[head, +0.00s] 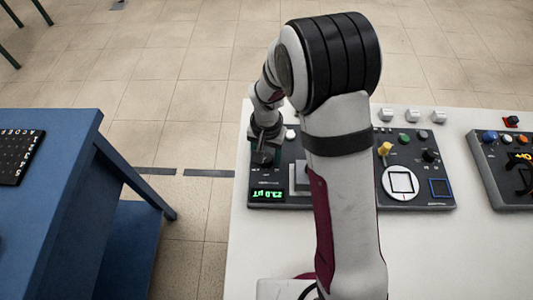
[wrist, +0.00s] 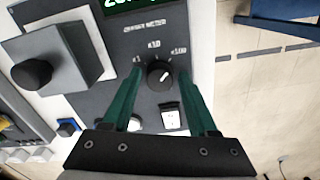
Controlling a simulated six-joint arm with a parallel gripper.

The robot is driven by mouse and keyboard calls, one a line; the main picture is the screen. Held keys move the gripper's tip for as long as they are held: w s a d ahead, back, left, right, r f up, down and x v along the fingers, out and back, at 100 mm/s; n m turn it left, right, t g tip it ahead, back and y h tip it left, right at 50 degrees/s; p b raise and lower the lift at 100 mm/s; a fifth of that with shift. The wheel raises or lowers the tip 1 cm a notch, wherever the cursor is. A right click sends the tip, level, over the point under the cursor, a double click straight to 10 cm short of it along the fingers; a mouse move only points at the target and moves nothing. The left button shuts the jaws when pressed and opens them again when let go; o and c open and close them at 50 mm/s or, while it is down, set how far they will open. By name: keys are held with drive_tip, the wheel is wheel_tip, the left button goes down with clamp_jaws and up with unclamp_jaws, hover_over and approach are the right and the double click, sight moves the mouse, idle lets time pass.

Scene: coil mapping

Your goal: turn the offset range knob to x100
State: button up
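The offset range knob (wrist: 159,75) is a small round black knob on a dark panel, with x1, x10 and x100 printed in an arc above it in the wrist view. A light mark shows on the knob, but I cannot tell surely which label it faces. My gripper (wrist: 161,76) has two green fingers spread apart, one on each side of the knob, with gaps visible. In the head view my gripper (head: 264,153) is over the left end of the meter panel (head: 262,178); the knob is hidden there.
A green display (head: 268,194) is lit on the panel. A white rocker switch (wrist: 170,117) lies close below the knob. A grey block with a black knob (wrist: 33,73) stands to the left. Another panel (head: 430,175) is right of my arm.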

sight(267, 158)
drive_tip(key=shift+o, duration=0.6)
wheel_tip(267, 158, up, 16)
drive_tip(key=shift+f, duration=0.1)
drive_tip(key=s+d+r+m+y, duration=0.1)
drive_tip(key=s+d, duration=0.3)
drive_tip(key=s, duration=0.7)
drive_tip(key=s+d+r+m, duration=0.1)
drive_tip(key=s+d, duration=0.3)
drive_tip(key=s, duration=0.8)
drive_tip(key=shift+y, duration=0.4)
